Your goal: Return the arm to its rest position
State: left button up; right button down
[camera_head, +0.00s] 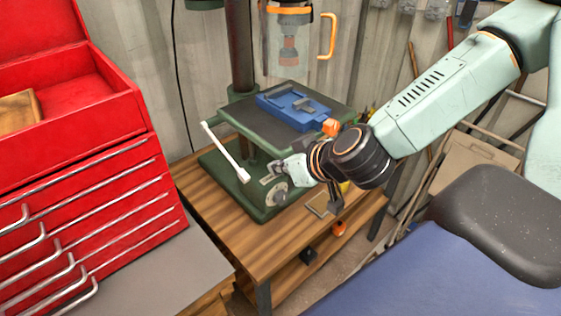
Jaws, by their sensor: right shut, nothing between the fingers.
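My right arm reaches in from the upper right. Its gripper (271,177) is shut and empty, in front of the green drill press (236,180), close to its lower base and below its table. From this view I cannot tell whether the gripper touches the press. A blue vise (290,108) sits on the press table just above and behind my wrist. My left gripper is not in view.
The press stands on a wooden workbench (255,235). A red tool chest (85,190) with an open top fills the left side. A white lever (226,153) sticks out from the press near my gripper. Boards lean at the right.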

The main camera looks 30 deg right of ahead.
jog(key=shift+s, duration=0.35)
jog(key=shift+w, duration=0.25)
jog(key=s+a+f+m+g+b, duration=0.1)
jog(key=s+f+m+g+b, duration=0.25)
jog(key=f, duration=0.75)
jog(key=s+a+f+m+g+b, duration=0.15)
jog(key=s+f+b, duration=0.45)
jog(key=f, duration=0.6)
jog(key=s+a+f+n+g+b, duration=0.1)
jog(key=s+f+g+b, duration=0.1)
jog(key=s+f+b, duration=0.4)
jog(key=s+a+f+n+g+h+b, duration=0.1)
jog(key=s+f+n+g+b, duration=0.1)
jog(key=s+f+b, duration=0.4)
jog(key=s+f+g, duration=0.1)
jog(key=s+f, duration=0.3)
jog(key=f, duration=0.6)
jog(key=shift+s+a+b, duration=0.25)
jog(key=shift+a+b, duration=0.05)
jog(key=shift+a, duration=0.05)
